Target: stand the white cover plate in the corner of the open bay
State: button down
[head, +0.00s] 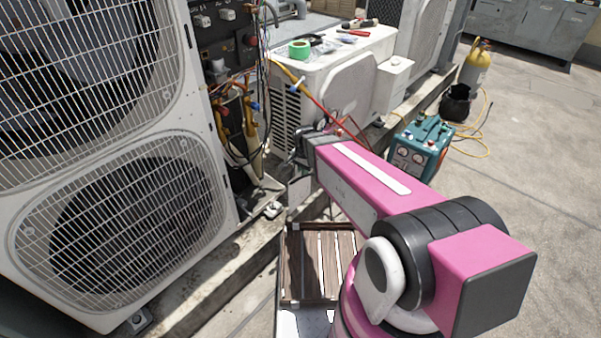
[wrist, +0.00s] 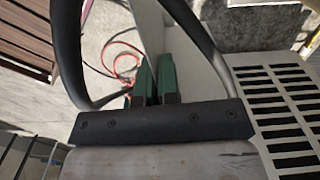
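The white cover plate (head: 299,191) hangs below the end of my arm in the head view, in front of the open bay's lower right side. It also shows in the wrist view (wrist: 150,27), rising from between the green finger pads. My gripper (wrist: 156,75) has its pads close together on the plate's edge. In the head view the fingers are mostly hidden behind my wrist. The open bay (head: 232,75) is on the right side of the large left condenser, with valves, pipes and wires exposed. Its floor corner is partly hidden by hoses.
A teal machine (head: 421,145) stands right.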

jog(key=f, duration=0.1)
jog(key=a+f, duration=0.1)
jog(key=f, duration=0.1)
jog(key=shift+a+m, duration=0.15)
jog(key=shift+m, duration=0.25)
jog(key=w+a+f, duration=0.2)
jog(key=w+a, duration=0.8)
jog(key=a, duration=0.1)
jog(key=shift+a+f, duration=0.3)
jog(key=shift+f, duration=0.05)
dwell(1.1)
jog(key=shift+w+f, duration=0.1)
jog(key=shift+f, duration=0.1)
dwell(1.2)
jog(key=c, duration=1.3)
grip_release()
jog(key=shift+o, duration=0.2)
jog(key=shift+r, duration=0.2)
jog(key=shift+r, duration=2.7)
jog(key=shift+d, duration=0.1)
